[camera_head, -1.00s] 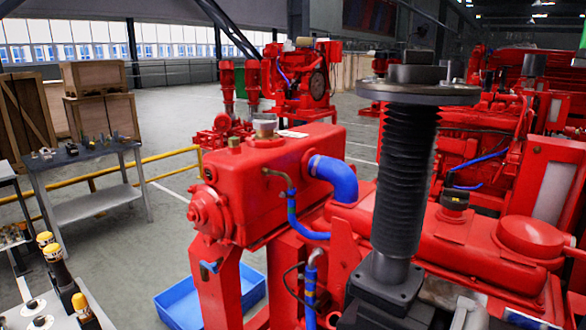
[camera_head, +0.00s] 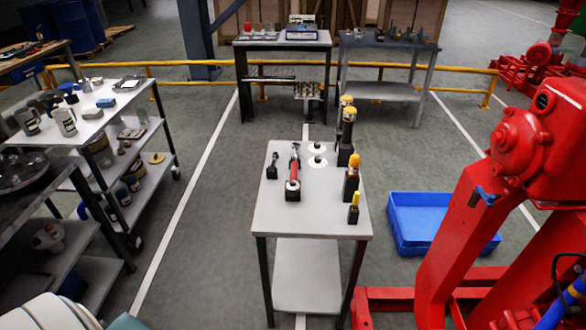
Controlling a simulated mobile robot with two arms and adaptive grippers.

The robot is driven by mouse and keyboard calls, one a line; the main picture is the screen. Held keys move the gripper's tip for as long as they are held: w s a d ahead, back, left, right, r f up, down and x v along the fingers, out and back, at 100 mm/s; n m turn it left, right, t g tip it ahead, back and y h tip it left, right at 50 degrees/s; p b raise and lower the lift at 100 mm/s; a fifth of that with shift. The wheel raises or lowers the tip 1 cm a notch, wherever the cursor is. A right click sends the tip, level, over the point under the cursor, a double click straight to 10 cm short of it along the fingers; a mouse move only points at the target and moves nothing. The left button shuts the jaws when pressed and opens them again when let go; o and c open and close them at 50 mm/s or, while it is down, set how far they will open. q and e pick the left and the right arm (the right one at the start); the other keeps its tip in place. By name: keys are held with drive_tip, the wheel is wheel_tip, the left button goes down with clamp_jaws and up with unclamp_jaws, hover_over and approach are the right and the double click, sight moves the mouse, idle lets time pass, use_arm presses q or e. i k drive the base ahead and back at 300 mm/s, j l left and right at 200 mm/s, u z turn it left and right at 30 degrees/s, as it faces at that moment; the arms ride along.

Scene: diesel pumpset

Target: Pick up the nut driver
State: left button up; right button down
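A small grey table (camera_head: 272,215) stands in the middle of the view with several hand tools on it. Along its right side, tools with yellow handles stand upright in black holders: a short one (camera_head: 354,207) near the front corner, a larger one (camera_head: 353,175) behind it, and taller ones (camera_head: 347,130) at the back. I cannot tell which of these is the nut driver. A red-bodied tool (camera_head: 294,170) stands in a black holder left of them. Neither of my grippers is in view.
A red pumpset machine (camera_head: 533,150) stands at right, with a blue tray (camera_head: 402,240) on the floor beside it. Shelved carts (camera_head: 105,125) stand at left. Two more tables (camera_head: 322,42) (camera_head: 385,45) stand behind, by a yellow rail (camera_head: 205,67). Floor between left carts and tool table is clear.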

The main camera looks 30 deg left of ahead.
sight(354, 163)
drive_tip(key=u, duration=0.5)
drive_tip(key=z, duration=1.45)
drive_tip(key=u, duration=1.45)
drive_tip(key=i+j, duration=0.2)
drive_tip(key=i+j+z, duration=0.45)
drive_tip(key=j, duration=0.15)
drive_tip(key=j+z, duration=0.2)
drive_tip(key=i+j+z, duration=0.2)
drive_tip(key=j, duration=0.3)
drive_tip(key=k, duration=0.1)
